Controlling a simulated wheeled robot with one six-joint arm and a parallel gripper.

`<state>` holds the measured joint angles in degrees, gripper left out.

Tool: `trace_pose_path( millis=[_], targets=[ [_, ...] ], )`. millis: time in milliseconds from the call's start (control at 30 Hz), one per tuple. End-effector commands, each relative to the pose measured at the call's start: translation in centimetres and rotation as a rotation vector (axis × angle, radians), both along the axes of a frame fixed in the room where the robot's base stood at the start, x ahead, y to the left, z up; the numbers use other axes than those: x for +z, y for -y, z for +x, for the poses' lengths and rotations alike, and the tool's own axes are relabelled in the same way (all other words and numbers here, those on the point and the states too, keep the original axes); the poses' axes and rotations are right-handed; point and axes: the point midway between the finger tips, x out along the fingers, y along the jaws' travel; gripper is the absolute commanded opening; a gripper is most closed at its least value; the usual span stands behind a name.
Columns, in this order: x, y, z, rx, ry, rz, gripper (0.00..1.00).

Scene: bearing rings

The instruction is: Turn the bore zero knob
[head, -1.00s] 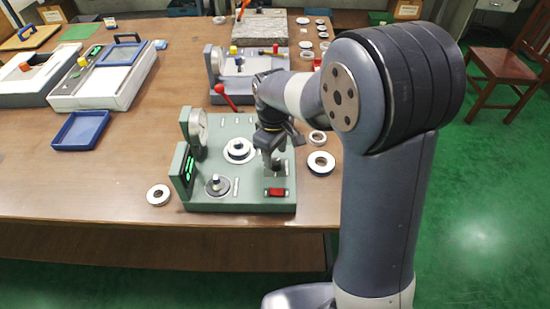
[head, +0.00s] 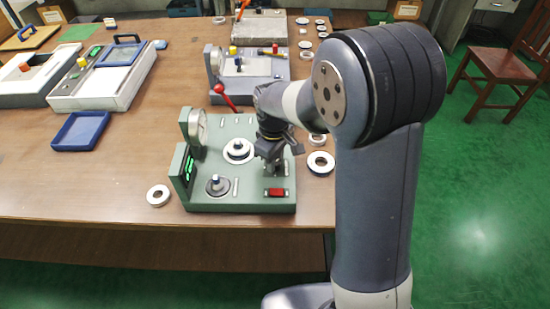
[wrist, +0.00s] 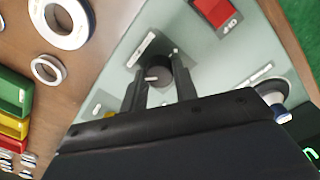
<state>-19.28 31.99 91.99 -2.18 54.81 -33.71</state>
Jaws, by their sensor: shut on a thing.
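The green bore gauge device (head: 225,198) stands near the table's front edge, with a dial, a green-lit display and a red switch (head: 275,192). My gripper (head: 275,172) is over the right part of its top plate, just behind the red switch. In the wrist view a dark round knob (wrist: 158,74) with a pale pointer mark sits between the two fingers of my gripper (wrist: 160,82), which are shut on it. A label plate lies beside the knob. The fingers hide part of the knob, and in the head view my gripper covers it.
Bearing rings lie right of the device (head: 320,163) and left of it (head: 158,195). A grey device with a red-ball lever (head: 219,88) stands behind. A blue tray (head: 80,131) is at left. The table between the tray and the green device is clear.

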Motion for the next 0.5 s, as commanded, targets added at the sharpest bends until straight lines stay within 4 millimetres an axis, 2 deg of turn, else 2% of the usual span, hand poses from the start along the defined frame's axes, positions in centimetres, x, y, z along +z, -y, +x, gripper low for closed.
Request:
trace_pose_path(
  millis=[100,500],
  targets=[
    [0.02,0.00,0.01,0.000,0.000,0.000,0.05],
    [0.03,-0.02,0.04,-0.082,0.000,0.000,0.05]
  ],
)
